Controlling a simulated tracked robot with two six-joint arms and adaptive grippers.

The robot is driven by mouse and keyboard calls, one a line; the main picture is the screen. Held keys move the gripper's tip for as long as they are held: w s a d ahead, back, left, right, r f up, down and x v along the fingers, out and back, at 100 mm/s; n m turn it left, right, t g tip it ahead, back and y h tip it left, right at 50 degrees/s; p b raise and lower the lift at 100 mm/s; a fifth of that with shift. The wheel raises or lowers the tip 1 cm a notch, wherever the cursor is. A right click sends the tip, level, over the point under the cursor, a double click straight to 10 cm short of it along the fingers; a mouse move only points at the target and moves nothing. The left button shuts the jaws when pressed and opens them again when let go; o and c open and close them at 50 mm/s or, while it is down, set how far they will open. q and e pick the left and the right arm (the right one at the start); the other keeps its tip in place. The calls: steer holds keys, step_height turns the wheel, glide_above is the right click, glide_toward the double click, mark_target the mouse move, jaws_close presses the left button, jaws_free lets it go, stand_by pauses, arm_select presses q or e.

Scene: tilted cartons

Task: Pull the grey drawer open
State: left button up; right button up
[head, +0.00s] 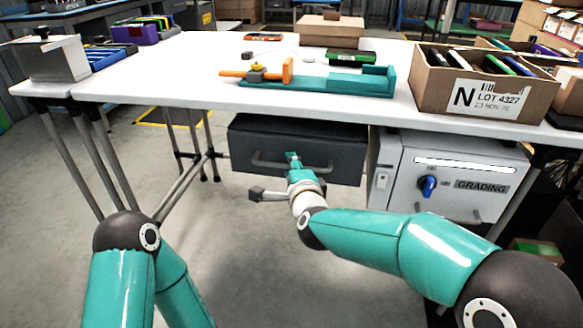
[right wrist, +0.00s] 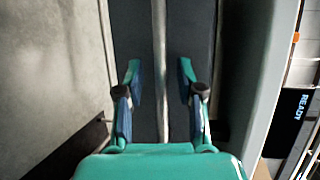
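The dark grey drawer (head: 345,150) sits under the front edge of the white table, with no gap visible around its front. Its bar handle (head: 268,165) runs across the front. My right gripper (head: 292,157) is at the middle of the handle. In the right wrist view, the gripper (right wrist: 159,72) is open, its two teal fingers apart. The handle (right wrist: 160,45) runs between them with a gap on each side, so neither finger visibly touches it. My left gripper is out of view; only part of the left arm shows.
A grey cabinet (head: 455,178) with a blue knob stands right of the drawer. The table (head: 190,75) carries a teal and orange fixture (head: 320,82) and a carton (head: 440,95) above. Table legs (head: 185,190) stand to the left. The floor before the drawer is clear.

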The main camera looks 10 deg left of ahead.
steer(key=shift+w+a, duration=0.1)
steer(key=shift+w, duration=0.1)
jaws_close()
steer(key=shift+s+f, duration=0.1)
